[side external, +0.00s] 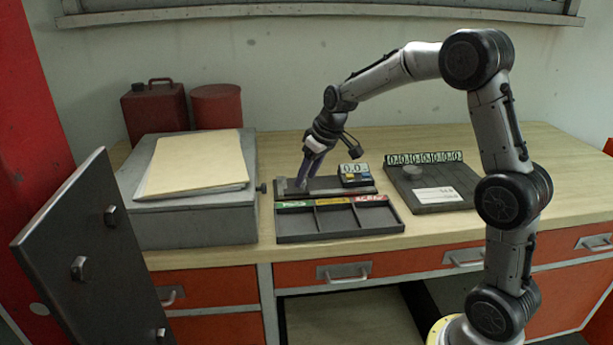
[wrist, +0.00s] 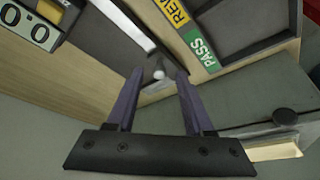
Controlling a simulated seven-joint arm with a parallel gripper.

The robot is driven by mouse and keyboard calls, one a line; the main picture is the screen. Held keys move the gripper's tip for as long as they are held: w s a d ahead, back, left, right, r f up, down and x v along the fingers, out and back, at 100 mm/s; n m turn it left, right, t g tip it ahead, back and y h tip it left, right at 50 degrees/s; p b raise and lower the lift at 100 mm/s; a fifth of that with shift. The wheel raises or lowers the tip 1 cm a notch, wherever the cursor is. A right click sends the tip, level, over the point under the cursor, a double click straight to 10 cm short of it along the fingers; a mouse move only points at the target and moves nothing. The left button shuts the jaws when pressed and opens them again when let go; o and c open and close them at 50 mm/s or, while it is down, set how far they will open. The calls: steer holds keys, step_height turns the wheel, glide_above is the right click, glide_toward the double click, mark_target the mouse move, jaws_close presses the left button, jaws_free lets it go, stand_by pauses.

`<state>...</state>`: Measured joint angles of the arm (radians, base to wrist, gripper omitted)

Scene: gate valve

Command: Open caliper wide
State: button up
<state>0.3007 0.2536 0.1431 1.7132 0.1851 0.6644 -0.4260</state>
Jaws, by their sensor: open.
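The caliper has a display unit (side external: 354,170) reading "0.0" and a dark base strip (side external: 330,185) on the bench, behind the sorting tray. In the wrist view its display (wrist: 37,30) is at the top left, and a pale metal bar (wrist: 128,22) runs along the dark base. My gripper (side external: 303,184) points down at the strip's left end. In the wrist view my gripper (wrist: 157,73) is open, its two purple fingers apart. A small rounded metal piece (wrist: 158,74) shows between the fingertips; I cannot tell whether they touch it.
A three-compartment tray (side external: 340,238) with coloured labels lies in front; its "PASS" label (wrist: 201,50) shows near my right finger. A grey box (side external: 195,220) with a folder (side external: 197,160) stands left. A dark plate (side external: 432,208) with a digit row lies right.

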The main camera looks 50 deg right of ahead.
steer(key=shift+w+f, duration=0.2)
steer(key=shift+f, duration=0.25)
jaws_close()
steer(key=shift+r, duration=0.1)
stand_by(1.1)
